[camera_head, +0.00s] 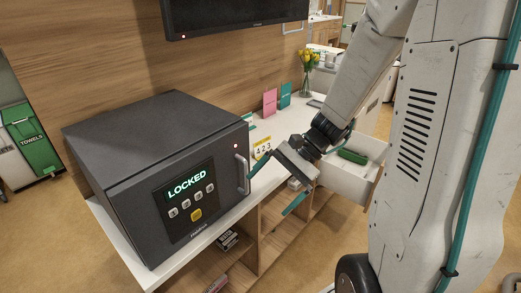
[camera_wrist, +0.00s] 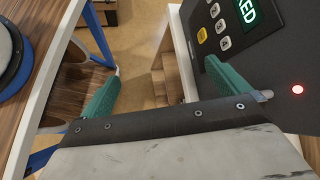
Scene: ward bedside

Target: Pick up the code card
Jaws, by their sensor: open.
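A small white and yellow card with the digits 4 2 3, which looks like the code card (camera_head: 262,148), stands on the white counter just right of the dark safe in the head view. I cannot make it out in the wrist view. My gripper (camera_head: 268,194) is in front of the counter beside the safe's handle, nearer the camera and lower in the picture than the card. Its teal fingers are spread with nothing between them, as the wrist view (camera_wrist: 162,72) also shows. The safe (camera_head: 155,170) is shut and its display reads LOCKED; part of its keypad front (camera_wrist: 225,35) shows in the wrist view.
An open white drawer (camera_head: 346,182) with a green object (camera_head: 352,156) stands right of my gripper. Pink (camera_head: 270,102) and teal (camera_head: 285,95) cards and a vase of yellow flowers (camera_head: 305,80) are farther back on the counter. Wooden shelves (camera_head: 285,235) lie below.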

